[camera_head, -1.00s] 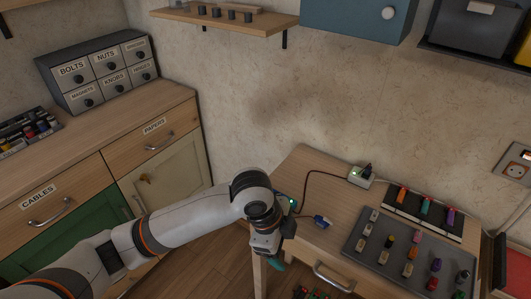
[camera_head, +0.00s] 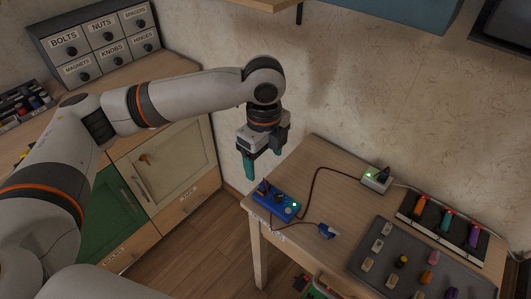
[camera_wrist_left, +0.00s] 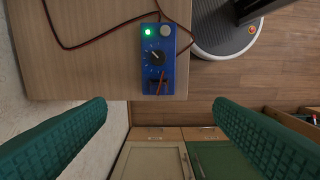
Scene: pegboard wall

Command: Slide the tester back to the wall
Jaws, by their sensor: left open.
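The tester is a small blue box (camera_head: 278,206) with a dial, a lit green light and wires. It lies on the small wooden table (camera_head: 335,165), at the table's left end. In the left wrist view the tester (camera_wrist_left: 158,68) lies flat close to the table edge, dial up. My left gripper (camera_head: 264,165) is open and empty, its teal fingers pointing down. It hangs above and a little behind the tester, apart from it. In the left wrist view the gripper (camera_wrist_left: 160,112) has its two fingers wide apart, with the tester seen between and beyond them. My right gripper is not in view.
Dark and red wires run from the tester to a white socket block (camera_head: 375,180) by the wall and a blue plug (camera_head: 326,231). A grey tray (camera_head: 400,255) of small items fills the table's right part. Cabinets (camera_head: 165,160) stand left.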

